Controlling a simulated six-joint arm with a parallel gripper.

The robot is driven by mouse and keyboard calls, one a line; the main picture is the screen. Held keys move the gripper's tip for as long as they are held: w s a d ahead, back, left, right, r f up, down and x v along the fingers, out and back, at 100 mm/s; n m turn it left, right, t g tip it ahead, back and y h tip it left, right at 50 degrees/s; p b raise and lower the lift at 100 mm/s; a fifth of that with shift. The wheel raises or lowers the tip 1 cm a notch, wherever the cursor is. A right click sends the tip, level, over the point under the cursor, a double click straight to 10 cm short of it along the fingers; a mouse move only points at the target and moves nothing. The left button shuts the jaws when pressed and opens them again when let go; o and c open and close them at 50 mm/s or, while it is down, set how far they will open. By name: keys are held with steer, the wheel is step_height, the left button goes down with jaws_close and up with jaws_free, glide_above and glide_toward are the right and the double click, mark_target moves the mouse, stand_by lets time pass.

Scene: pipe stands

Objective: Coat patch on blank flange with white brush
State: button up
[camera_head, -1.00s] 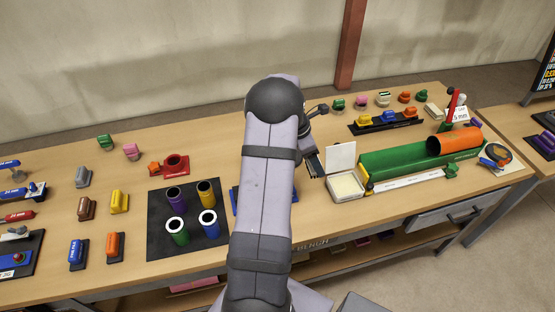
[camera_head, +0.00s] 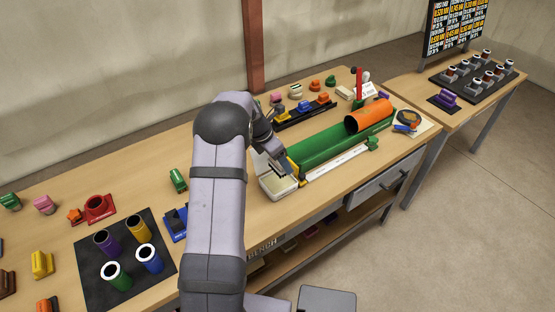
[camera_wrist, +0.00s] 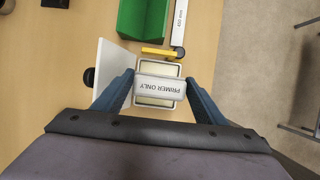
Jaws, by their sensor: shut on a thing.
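My gripper (camera_wrist: 160,95) is shut on a white block labelled PRIMER ONLY (camera_wrist: 160,86), which looks like the white brush. It is over an open, shallow box (camera_wrist: 138,69) with cream contents; in the head view the box (camera_head: 280,193) sits at the near end of the green trough. I cannot tell whether the brush touches the contents. In the head view my gripper (camera_head: 279,168) points down at the box and the brush is hard to make out. I cannot surely identify the blank flange; a dark disc on a pale board (camera_head: 427,124) lies at the trough's far end.
The box's raised white lid (camera_wrist: 112,75) stands beside my gripper. The green trough (camera_head: 325,149) holds an orange pipe (camera_head: 368,115). A black mat (camera_head: 92,271) with several coloured cups is at the left. Coloured blocks line the back.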

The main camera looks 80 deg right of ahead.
mark_target(276, 165)
steer(key=shift+f+b, duration=2.05)
steer(key=shift+f, duration=0.3)
steer(key=shift+f, duration=0.95)
stand_by(0.5)
steer(key=shift+r, duration=0.1)
step_height(276, 165, up, 7)
steer(key=p, duration=0.6)
steer(key=shift+w, duration=0.1)
stand_by(0.5)
